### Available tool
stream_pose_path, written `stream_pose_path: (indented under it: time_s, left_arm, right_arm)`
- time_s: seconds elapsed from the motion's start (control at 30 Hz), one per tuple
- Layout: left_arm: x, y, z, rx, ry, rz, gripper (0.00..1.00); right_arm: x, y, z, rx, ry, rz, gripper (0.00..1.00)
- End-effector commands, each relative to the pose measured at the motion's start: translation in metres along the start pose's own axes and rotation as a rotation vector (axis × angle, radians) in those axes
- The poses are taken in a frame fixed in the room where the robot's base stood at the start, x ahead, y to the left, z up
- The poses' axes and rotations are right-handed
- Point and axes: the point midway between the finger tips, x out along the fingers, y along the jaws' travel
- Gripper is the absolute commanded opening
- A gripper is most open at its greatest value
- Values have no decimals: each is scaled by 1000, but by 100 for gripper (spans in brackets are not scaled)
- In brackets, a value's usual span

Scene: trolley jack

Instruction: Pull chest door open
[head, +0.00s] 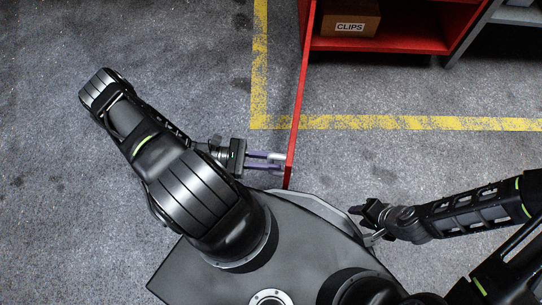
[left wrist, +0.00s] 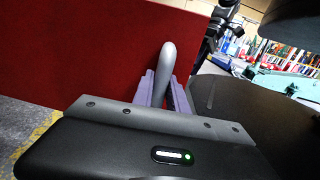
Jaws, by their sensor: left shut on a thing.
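The red chest door (head: 299,85) stands open, seen edge-on from above as a thin panel running from the top of the head view down to my base. In the left wrist view the door (left wrist: 90,50) is a broad red face. Its grey handle (left wrist: 168,57) is a curved bar rising between the purple fingers. My left gripper (head: 268,162) is shut on this handle at the door's lower end; it also shows in the left wrist view (left wrist: 162,90). My right gripper (head: 362,224) is away from the door, beside my base; its fingers are too small to read.
The red chest (head: 395,44) is open at top right, with a cardboard box labelled CLIPS (head: 345,18) inside. A grey-framed shelf (head: 512,15) stands to its right. Yellow lines (head: 420,123) mark the floor. Clear floor lies left of the door.

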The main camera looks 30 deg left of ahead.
Motion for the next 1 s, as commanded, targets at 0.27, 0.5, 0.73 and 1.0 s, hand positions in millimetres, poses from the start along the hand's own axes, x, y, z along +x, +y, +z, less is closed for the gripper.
stream_pose_path:
  time_s: [0.27, 0.5, 0.73, 1.0]
  left_arm:
    - [-1, -3, -1, -3, 4, -4, 32]
    - [0, -1, -1, -1, 3, -2, 40]
    - [-7, 0, -1, 0, 5, 0, 40]
    - [-46, 0, -1, -1, 6, 0, 40]
  right_arm:
    - [0, 0, 0, 0, 0, 0, 36]
    - [0, 0, 0, 0, 0, 0, 36]
    - [-1, 0, 0, 0, -1, 0, 36]
    - [-6, -2, 1, -1, -3, 0, 36]
